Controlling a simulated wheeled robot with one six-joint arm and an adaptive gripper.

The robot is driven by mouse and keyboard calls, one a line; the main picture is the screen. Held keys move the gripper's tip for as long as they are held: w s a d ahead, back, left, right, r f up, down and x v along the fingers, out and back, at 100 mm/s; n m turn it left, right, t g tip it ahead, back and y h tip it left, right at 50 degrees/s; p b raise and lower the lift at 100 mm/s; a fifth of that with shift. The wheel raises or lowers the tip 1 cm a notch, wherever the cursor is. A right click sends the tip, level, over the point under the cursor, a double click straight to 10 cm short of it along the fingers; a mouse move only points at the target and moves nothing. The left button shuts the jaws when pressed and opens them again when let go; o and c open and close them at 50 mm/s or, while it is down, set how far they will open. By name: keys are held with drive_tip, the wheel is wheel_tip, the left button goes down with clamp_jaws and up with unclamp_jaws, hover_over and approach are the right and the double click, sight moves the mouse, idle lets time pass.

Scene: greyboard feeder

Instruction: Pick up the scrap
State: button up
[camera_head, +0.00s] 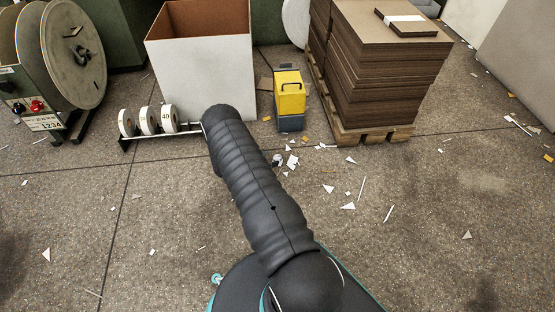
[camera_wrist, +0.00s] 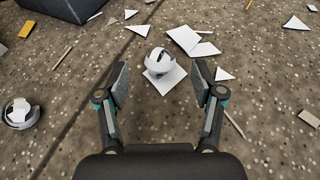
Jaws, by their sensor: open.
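Scrap lies on the speckled floor. In the wrist view a rounded white and grey curl of scrap (camera_wrist: 160,62) rests on or against a flat white piece (camera_wrist: 166,80). My gripper (camera_wrist: 160,83) is open and empty, with one finger on each side of the picture's middle. The curl shows between and beyond the fingertips; I cannot tell the height gap. A second rounded white and grey piece (camera_wrist: 18,114) lies at the left. In the head view a small scrap cluster (camera_head: 290,161) lies right of my arm; my gripper is not visible there.
A white open-topped bin (camera_head: 205,80) stands at the back. Right of it are a yellow box (camera_head: 290,95) and a greyboard stack (camera_head: 385,75) on a wooden pallet (camera_head: 375,134). A low rack of white rolls (camera_head: 148,120) stands left. The right floor is mostly clear, with scattered slivers.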

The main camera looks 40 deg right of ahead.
sight(275, 158)
drive_tip(key=x, duration=0.3)
drive_tip(key=shift+d+f, duration=0.2)
drive_tip(key=shift+f, duration=0.25)
drive_tip(key=c, duration=0.8)
drive_tip(key=shift+o, duration=0.2)
drive_tip(key=shift+r, duration=0.15)
wheel_tip(275, 158, up, 5)
drive_tip(key=shift+s+f+p, duration=0.15)
drive_tip(key=shift+f+p, duration=0.05)
drive_tip(key=shift+p, duration=0.15)
drive_tip(key=s+d+r+p, duration=0.1)
drive_tip(key=s+d+r, duration=0.2)
drive_tip(key=s+r, duration=0.3)
drive_tip(key=s, duration=0.5)
drive_tip(key=shift+p, duration=0.4)
